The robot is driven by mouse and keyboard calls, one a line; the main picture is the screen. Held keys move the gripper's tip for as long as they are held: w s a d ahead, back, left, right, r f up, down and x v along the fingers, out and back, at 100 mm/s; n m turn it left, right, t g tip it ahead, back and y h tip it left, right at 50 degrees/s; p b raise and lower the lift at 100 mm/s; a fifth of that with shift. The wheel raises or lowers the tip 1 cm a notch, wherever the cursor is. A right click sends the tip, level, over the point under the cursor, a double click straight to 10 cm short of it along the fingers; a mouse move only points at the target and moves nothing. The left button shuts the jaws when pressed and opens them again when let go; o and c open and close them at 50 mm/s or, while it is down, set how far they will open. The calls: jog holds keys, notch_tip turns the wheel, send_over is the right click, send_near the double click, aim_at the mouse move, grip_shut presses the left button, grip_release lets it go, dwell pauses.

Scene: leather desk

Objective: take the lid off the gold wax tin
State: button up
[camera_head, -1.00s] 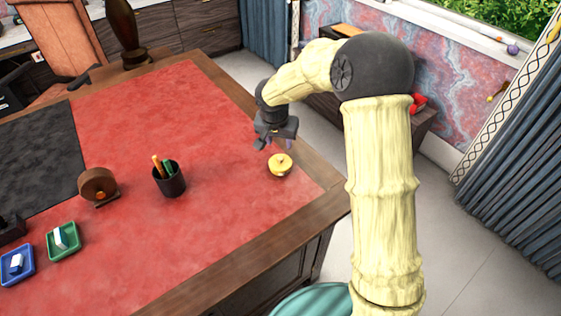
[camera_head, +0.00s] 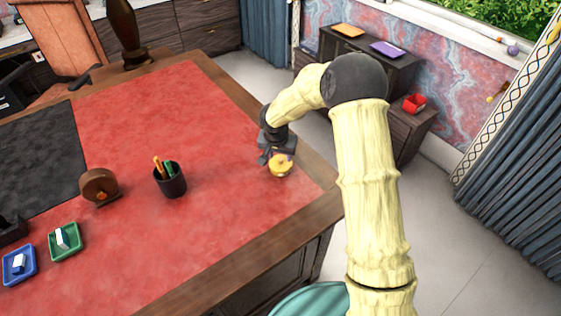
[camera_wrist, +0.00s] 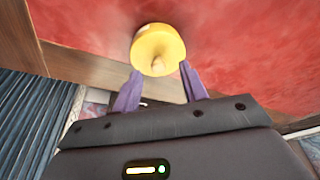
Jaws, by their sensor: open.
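The gold wax tin (camera_head: 281,168) stands on the red leather near the desk's right edge, with its round yellow lid (camera_wrist: 157,47) on top. A small knob shows on the lid in the wrist view. My gripper (camera_head: 276,158) is low, just behind the tin in the head view. In the wrist view my gripper (camera_wrist: 158,82) has its two purple fingers apart, with the tips at the tin's near edge and nothing between them. I cannot tell whether a finger touches the tin.
A black pen cup (camera_head: 171,181) stands left of the tin. A brown round dispenser (camera_head: 100,186), a green tray (camera_head: 65,241) and a blue tray (camera_head: 19,266) are further left. The red leather around the tin is clear. A wooden border (camera_head: 235,258) edges the desk.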

jog(key=shift+x, duration=0.95)
jog(key=shift+s, duration=0.1)
jog(key=shift+c, duration=1.1)
grip_shut()
